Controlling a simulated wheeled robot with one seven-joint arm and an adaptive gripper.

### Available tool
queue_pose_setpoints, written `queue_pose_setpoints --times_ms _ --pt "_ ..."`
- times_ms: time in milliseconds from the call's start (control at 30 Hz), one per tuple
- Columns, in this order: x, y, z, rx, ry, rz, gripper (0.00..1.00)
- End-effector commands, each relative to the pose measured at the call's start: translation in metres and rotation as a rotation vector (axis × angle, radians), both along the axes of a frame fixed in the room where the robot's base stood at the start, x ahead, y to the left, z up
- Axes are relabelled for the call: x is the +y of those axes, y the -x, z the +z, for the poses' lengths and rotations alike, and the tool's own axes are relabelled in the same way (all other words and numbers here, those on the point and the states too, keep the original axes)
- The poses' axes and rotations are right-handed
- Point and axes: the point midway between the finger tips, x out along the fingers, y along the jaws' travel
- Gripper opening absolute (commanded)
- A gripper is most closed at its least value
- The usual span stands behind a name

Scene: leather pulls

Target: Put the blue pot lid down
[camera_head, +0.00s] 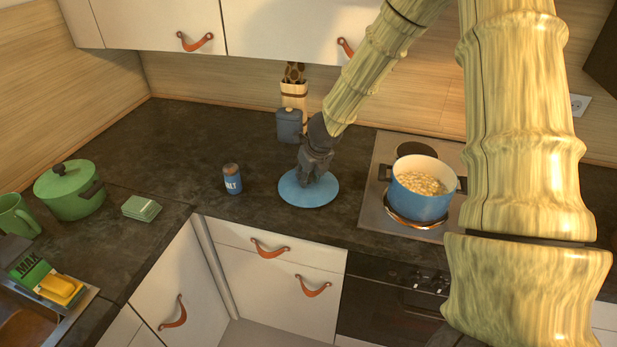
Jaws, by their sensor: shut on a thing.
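The blue pot lid (292,194) is a flat round disc at the dark countertop, between the salt shaker and the stove. My gripper (312,180) is above the middle of the lid and is shut on it, most likely at its knob, which the fingers hide. The lid looks level and close to the counter surface; I cannot tell whether it touches. The blue pot (420,205) stands uncovered on the front burner, filled with pale food.
A salt shaker (232,179) stands left of the lid. A dark blue canister (289,125) and a utensil holder (294,94) stand behind. A green pot (70,190), green mug (14,215) and green stack (141,208) are at left. Counter behind the salt shaker is clear.

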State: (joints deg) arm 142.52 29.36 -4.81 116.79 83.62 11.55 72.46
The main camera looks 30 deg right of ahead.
Motion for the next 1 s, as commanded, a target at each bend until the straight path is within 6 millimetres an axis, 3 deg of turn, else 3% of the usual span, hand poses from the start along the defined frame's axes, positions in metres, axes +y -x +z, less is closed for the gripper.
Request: queue_pose_setpoints --times_ms 367,400,500,833,1000 --pt "0.000 0.000 -0.003 -0.001 0.000 0.001 0.00" --pt "0.000 0.000 -0.003 -0.001 0.000 0.001 0.29" --pt "0.000 0.000 -0.003 0.000 0.000 0.001 0.47" --pt "0.000 0.000 -0.002 0.000 0.000 0.001 0.49" --pt "0.000 0.002 0.008 -0.001 0.000 0.000 0.49"
